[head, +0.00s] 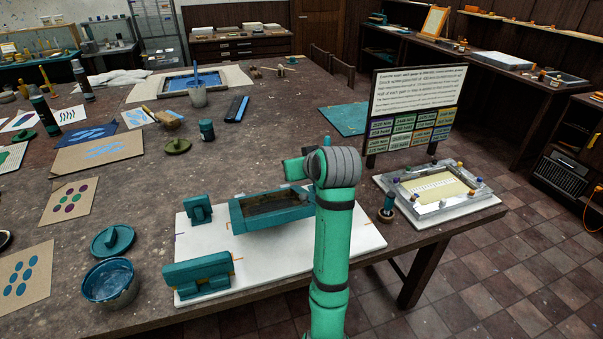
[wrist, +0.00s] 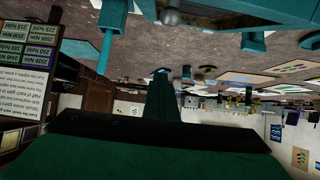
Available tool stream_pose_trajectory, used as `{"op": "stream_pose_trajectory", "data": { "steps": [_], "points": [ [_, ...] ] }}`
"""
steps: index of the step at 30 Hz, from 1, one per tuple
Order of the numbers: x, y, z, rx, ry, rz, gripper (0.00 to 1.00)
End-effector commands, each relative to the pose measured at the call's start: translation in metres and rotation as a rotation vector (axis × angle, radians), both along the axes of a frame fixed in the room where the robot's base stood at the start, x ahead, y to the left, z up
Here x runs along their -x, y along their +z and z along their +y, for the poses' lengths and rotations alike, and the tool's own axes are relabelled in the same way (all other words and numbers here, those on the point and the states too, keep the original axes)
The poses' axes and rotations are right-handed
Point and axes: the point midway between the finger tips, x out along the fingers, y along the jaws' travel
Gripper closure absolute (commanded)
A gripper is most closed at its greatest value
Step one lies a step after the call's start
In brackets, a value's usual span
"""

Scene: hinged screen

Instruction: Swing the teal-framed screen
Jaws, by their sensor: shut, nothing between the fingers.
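The teal-framed screen (head: 268,223), with a dark panel inside its frame, sits over a white board (head: 345,238) on the table. My arm hides its right end. Its teal frame also crosses the top of the upside-down wrist view (wrist: 225,10), with a grey rounded knob (wrist: 171,17) beside it. I cannot tell whether the screen lies flat or is slightly raised. My gripper (wrist: 162,80) is shut and empty in the wrist view, apart from the knob and frame. In the head view my arm's wrist mostly hides it.
Teal blocks stand on the board's left side, one far (head: 198,210) and one near (head: 197,276). A teal bowl (head: 110,283) is farther left. A sign (head: 413,103) and a grey-framed tray (head: 478,199) stand right of my arm. Printed cards lie at left.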

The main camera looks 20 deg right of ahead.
Motion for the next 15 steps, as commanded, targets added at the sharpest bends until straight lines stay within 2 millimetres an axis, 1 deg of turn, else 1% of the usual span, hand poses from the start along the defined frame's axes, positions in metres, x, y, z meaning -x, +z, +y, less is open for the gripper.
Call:
{"op": "stream_pose_trajectory", "data": {
  "steps": [9,15],
  "points": [
    [-0.016,0.016,0.0,-0.001,-0.001,0.0,1.0],
    [-0.017,0.017,0.0,0.0,-0.001,0.0,1.0]
  ]
}}
